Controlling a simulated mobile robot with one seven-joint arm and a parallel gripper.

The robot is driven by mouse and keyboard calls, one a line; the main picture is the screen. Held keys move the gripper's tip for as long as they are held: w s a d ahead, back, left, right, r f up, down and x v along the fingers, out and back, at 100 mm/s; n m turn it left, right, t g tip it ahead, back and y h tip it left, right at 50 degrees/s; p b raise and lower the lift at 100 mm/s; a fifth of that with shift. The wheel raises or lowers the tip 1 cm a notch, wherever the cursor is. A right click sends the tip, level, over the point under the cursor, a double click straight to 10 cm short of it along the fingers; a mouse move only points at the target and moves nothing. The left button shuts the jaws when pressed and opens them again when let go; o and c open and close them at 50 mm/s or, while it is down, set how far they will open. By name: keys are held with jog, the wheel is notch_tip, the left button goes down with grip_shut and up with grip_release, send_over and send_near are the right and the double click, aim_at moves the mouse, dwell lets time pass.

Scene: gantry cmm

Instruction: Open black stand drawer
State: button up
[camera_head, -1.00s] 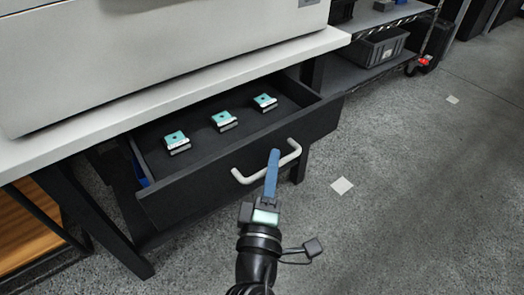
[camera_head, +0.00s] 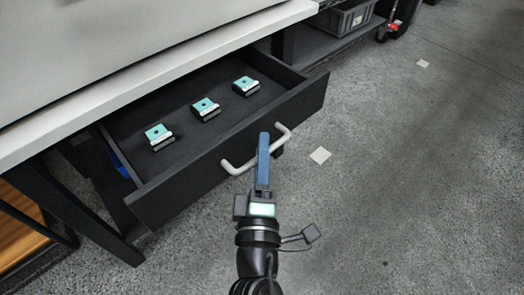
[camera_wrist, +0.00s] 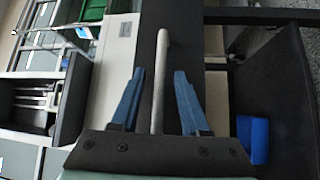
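The black stand drawer (camera_head: 190,169) is pulled out from under the white-topped stand, and its inside shows. Its pale U-shaped handle (camera_head: 235,167) is on the front panel. My gripper (camera_head: 264,140) is at the handle with its blue fingers pointing toward the panel. In the wrist view, the handle bar (camera_wrist: 159,85) lies between the two fingers (camera_wrist: 160,72), with a visible gap on each side. The gripper is open around the handle.
Several teal-topped metal blocks, such as one (camera_head: 206,107), sit in a row in the drawer. The white tabletop (camera_head: 150,82) overhangs behind. A shelf with a grey bin (camera_head: 350,18) stands at the back right.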

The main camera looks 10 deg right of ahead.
jog(key=s+a+f+b, duration=0.1)
jog(key=s+b, duration=0.4)
jog(key=s, duration=0.7)
jog(key=shift+s+a+f, duration=0.35)
jog(key=shift+a, duration=0.2)
jog(key=w+d+r+m+t+h+p, duration=0.1)
jog(key=w+r+m+t+p, duration=0.2)
jog(key=r, duration=0.9)
jog(key=w+d+r+m+h+p, duration=0.1)
jog(key=w+r+m+p, duration=0.3)
jog(key=r, duration=0.8)
jog(key=w+d+r+m+t+h+p, duration=0.1)
jog(key=r+m+t+p, duration=0.3)
jog(key=r, duration=0.7)
jog(key=s+a+r+m+y+p, duration=0.1)
jog(key=r+y+p, duration=0.1)
jog(key=r+p, duration=1.1)
jog(key=s+a+r+m+y+p, duration=0.1)
jog(key=a+r+y+p, duration=0.1)
jog(key=r+p, duration=1.2)
jog(key=a+r+m+t+y+p, duration=0.1)
jog(key=r+p, duration=1.3)
jog(key=r, duration=1.6)
jog(key=shift+s+a+r+m+y, duration=0.3)
jog(key=shift+s+a+r+y, duration=0.15)
jog(key=shift+a, duration=0.2)
